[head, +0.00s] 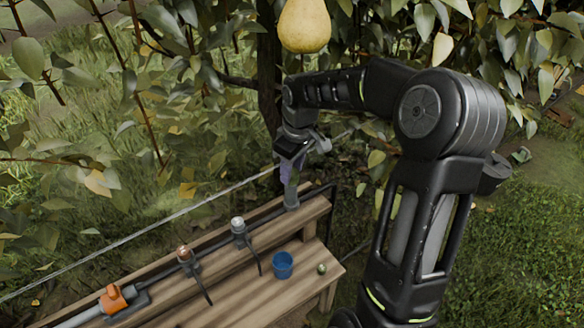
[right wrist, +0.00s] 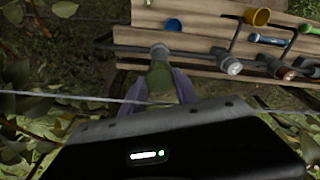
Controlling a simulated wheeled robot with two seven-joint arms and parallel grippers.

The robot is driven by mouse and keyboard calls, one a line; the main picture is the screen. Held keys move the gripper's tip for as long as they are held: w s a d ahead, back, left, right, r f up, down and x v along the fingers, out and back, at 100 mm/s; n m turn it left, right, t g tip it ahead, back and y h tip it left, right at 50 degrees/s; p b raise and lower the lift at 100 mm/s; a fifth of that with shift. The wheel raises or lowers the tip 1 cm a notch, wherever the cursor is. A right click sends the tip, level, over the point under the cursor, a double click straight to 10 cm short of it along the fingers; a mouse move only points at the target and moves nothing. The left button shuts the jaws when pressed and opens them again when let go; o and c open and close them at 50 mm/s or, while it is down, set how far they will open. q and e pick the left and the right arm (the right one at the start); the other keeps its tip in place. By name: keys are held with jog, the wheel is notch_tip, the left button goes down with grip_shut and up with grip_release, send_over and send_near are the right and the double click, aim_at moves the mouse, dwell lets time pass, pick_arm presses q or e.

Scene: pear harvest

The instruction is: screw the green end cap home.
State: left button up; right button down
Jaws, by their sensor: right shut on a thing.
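My right gripper (head: 286,172) hangs at the far right end of the bench, pointing down. In the right wrist view its purple fingers are shut on the green end cap (right wrist: 160,84), a dull green cylinder. A grey pipe stub (head: 291,197) lies directly beyond the cap in line with it; it also shows in the right wrist view (right wrist: 160,53). The cap appears to meet the stub, but I cannot tell how far it is seated. In the head view my fingers mostly hide the cap. My left gripper is not in view.
A thin line crosses near my gripper. A pear (head: 304,25) hangs above.

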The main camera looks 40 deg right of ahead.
aim_at(295, 175)
jog(key=shift+r+p, duration=0.35)
jog(key=shift+r, duration=0.05)
dwell(0.5)
jog(key=shift+f+b, duration=0.85)
jog(key=shift+f, duration=0.4)
dwell(2.4)
jog(key=c, duration=0.8)
grip_release()
jog(key=shift+c, duration=0.2)
jog(key=shift+r, duration=0.1)
jog(key=shift+s+d+r, duration=0.1)
jog(key=shift+s+r, duration=0.05)
jog(key=shift+r, duration=1.1)
jog(key=shift+s+a+r, duration=0.1)
jog(key=shift+s+r, duration=0.1)
jog(key=shift+r, duration=1.1)
jog(key=shift+s+d+r, duration=0.1)
jog(key=shift+s+r, duration=0.05)
jog(key=shift+r, duration=1.1)
